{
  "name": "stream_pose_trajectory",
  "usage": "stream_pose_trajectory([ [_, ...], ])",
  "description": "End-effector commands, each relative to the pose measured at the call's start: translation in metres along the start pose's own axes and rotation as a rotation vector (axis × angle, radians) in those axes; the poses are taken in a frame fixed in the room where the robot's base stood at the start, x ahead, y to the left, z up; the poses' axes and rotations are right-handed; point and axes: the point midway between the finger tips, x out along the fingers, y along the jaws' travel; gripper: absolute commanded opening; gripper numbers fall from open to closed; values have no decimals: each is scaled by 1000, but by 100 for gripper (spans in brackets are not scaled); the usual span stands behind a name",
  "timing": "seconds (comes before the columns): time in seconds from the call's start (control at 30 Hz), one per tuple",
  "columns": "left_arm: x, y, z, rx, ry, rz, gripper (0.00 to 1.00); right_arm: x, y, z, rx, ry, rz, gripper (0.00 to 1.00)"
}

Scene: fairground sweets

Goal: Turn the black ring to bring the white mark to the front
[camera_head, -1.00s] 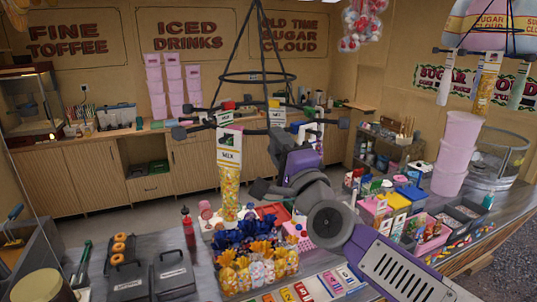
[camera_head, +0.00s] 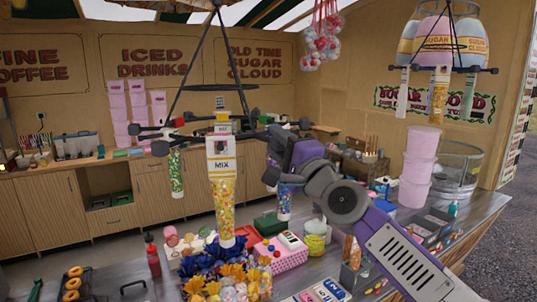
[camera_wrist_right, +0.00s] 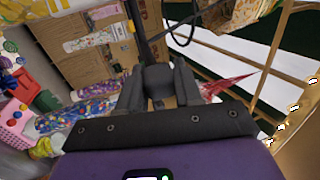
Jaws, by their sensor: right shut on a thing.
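The black ring (camera_head: 178,123) hangs on black rods from above, with knobbed arms around it. Clear tubes of sweets hang from it. The tube with the white MIX label (camera_head: 222,148) faces me at the ring's near side. I cannot make out a separate white mark on the ring. My right gripper (camera_head: 272,176) is at the ring's right side, shut on a black arm end of the ring (camera_wrist_right: 158,78), which shows between its fingers in the right wrist view. The fingers partly hide that end. My left gripper is not in view.
A green sweet tube (camera_head: 177,173) hangs left of the MIX tube. Below lies a counter crowded with wrapped sweets (camera_head: 228,275) and a pink box (camera_head: 282,252). Pink tubs (camera_head: 417,168) are stacked at right. Another hanging rack (camera_head: 440,45) is at upper right.

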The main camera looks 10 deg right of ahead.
Motion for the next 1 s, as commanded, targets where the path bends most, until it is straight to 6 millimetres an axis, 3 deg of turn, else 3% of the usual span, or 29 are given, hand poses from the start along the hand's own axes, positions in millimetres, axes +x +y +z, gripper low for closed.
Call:
stream_pose_trajectory([
  [0.2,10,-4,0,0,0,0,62,2,2,-20,-1,3,0,22],
  [0.43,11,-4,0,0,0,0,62,5,3,-28,-1,4,1,22],
  [1.0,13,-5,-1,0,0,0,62,25,7,-76,0,2,1,22],
])
